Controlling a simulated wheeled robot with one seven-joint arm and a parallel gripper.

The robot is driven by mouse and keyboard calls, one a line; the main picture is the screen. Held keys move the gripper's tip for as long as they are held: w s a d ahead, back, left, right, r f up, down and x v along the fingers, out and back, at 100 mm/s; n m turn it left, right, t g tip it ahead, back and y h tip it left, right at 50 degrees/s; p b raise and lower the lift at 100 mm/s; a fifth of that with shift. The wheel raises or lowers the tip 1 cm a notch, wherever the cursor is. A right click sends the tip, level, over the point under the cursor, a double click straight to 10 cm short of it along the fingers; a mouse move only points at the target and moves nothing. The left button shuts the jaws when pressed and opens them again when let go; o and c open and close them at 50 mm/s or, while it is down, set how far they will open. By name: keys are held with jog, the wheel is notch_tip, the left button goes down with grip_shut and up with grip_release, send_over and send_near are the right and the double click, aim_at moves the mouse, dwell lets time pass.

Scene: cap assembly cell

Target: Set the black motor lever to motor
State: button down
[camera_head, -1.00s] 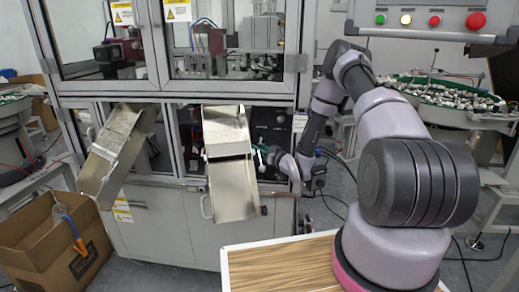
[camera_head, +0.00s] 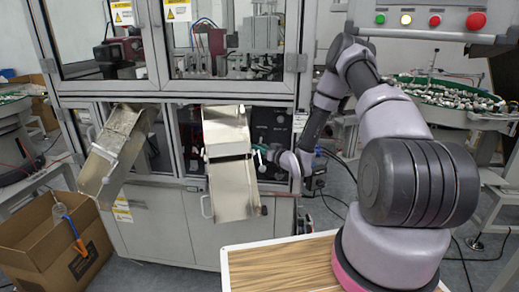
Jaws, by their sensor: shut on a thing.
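My gripper (camera_head: 258,157) is small in the head view, beside the right edge of the middle metal chute and in front of the machine's black control panel (camera_head: 271,122). It is shut on a small part at the panel, which I take to be the black motor lever. The lever itself is hidden or too small to make out, and its setting cannot be read. Small knobs show on the panel above my gripper.
The middle chute (camera_head: 231,185) slopes out close to the left of my gripper. Another chute (camera_head: 115,150) leads toward a cardboard box (camera_head: 50,250). A wooden-topped table (camera_head: 280,268) stands in front. A button console (camera_head: 435,20) hangs at upper right.

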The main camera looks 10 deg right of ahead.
aim_at(260, 144)
notch_tip(260, 144, up, 2)
jog(key=m+g, duration=0.2)
jog(key=shift+s+r+g+h, duration=0.1)
jog(key=shift+r+g+h, duration=0.1)
jog(key=shift+g+h, duration=0.15)
jog(key=shift+r+m+g, duration=0.85)
jog(key=shift+m+g, duration=0.15)
jog(key=shift+g, duration=0.15)
jog(key=c, duration=0.6)
grip_release()
jog(key=shift+o, duration=0.2)
jog(key=shift+f, duration=0.15)
